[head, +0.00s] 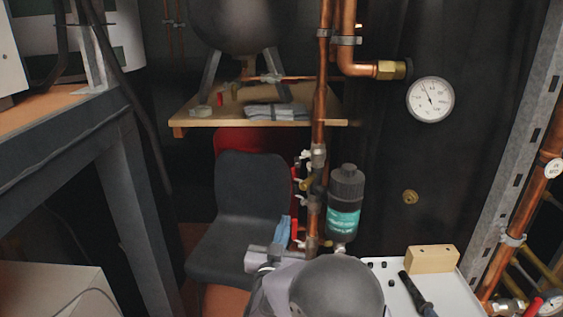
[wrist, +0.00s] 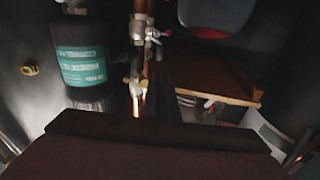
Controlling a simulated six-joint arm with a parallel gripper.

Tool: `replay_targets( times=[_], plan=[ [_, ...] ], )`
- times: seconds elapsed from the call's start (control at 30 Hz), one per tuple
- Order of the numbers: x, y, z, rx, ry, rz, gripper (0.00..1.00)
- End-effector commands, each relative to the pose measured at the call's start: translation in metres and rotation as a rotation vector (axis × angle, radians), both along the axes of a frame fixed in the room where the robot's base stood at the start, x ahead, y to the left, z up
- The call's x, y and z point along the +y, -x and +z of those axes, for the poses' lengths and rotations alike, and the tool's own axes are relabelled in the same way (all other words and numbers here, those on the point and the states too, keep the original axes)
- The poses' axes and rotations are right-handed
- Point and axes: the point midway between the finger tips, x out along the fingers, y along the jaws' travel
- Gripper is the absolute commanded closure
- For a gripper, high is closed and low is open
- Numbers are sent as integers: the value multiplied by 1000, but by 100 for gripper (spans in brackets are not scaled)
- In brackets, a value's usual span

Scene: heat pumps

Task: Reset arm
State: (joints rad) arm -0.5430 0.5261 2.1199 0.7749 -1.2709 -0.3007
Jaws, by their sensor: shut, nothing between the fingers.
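My gripper (wrist: 166,100) shows in the wrist view as a dark shape across the lower part of the picture, with dim fingers pointing up into the scene. It is shut and empty. In the head view my arm (head: 337,287) rises from the bottom edge, in front of the copper pipe and the white surface. The gripper's fingers are hard to make out there.
A dark canister with a teal label (head: 344,205) hangs beside the copper pipe (head: 320,120); it also shows in the wrist view (wrist: 80,55). A chair (head: 250,200) and wooden shelf (head: 185,123) stand behind. A white surface (head: 395,268) holds a wooden block (head: 432,260) and tool (head: 415,292).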

Motion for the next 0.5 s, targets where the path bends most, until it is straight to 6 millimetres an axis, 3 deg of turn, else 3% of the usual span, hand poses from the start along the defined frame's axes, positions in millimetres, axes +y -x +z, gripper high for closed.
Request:
replay_targets(
  times=[0.17,0.27,0.37,0.5],
  plan=[
    [15,-2,-38,142,-65,62,100],
    [35,2,-73,282,-105,135,100],
    [58,19,-119,466,-129,223,100],
    [81,68,-186,765,-130,336,100]
  ],
)
